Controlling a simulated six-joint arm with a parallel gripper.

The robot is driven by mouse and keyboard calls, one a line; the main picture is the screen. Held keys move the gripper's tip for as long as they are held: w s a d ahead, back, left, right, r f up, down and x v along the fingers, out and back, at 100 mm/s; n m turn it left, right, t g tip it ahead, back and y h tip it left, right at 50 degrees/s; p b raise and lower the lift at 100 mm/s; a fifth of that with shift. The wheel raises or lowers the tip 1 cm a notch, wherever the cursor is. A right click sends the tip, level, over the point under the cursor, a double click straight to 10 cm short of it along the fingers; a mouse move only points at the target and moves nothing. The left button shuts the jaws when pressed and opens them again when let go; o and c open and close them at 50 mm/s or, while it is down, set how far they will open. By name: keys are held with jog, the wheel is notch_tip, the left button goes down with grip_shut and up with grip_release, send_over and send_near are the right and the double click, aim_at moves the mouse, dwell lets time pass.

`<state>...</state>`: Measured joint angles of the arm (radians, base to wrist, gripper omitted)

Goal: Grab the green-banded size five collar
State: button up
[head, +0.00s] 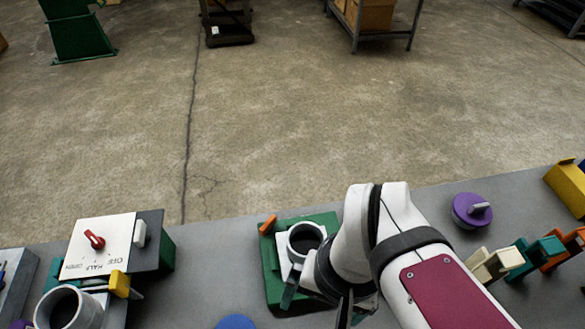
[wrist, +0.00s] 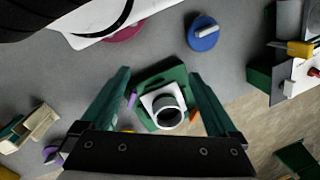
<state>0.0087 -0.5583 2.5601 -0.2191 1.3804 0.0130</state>
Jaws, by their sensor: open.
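A short grey open ring (head: 306,239) stands upright on a white plate on a green base (head: 271,286), just left of my wrist. In the wrist view the ring (wrist: 167,110) and green base (wrist: 152,84) lie between my open fingers. I see no clear green band on the ring, so I cannot tell whether it is the size five collar. My gripper (wrist: 160,76) is open and empty above the base. In the head view my gripper (head: 318,300) is partly hidden by my own wrist and sits close to the base's near right side.
A control box (head: 102,243) with a red knob and a grey pipe (head: 68,308) stand at left. A purple knobbed disc (head: 470,210), cream (head: 492,266), teal (head: 537,257) and orange pieces and a yellow block (head: 568,188) are at right. A blue disc (head: 236,322) is in front.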

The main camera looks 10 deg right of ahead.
aim_at(286, 251)
jog(key=shift+c, duration=0.2)
jog(key=c, duration=0.8)
jog(key=w+a+f+n+t+h, duration=0.2)
jog(key=a+n+t+h, duration=0.1)
jog(key=n, duration=0.7)
jog(key=w+a+f+n+t+h, duration=0.2)
jog(key=w+a+n+t+h, duration=0.1)
jog(key=n, duration=0.8)
jog(key=w+a+f+n+t+h, duration=0.2)
jog(key=a+n+h, duration=0.3)
jog(key=n, duration=0.6)
jog(key=shift+w+a+f+t, duration=0.4)
jog(key=shift+w+t, duration=0.15)
jog(key=shift+t, duration=0.25)
jog(key=shift+n, duration=0.3)
jog(key=x, duration=1.5)
jog(key=shift+w+d+r, duration=0.15)
jog(key=shift+d+r, duration=0.05)
jog(key=shift+c, duration=0.2)
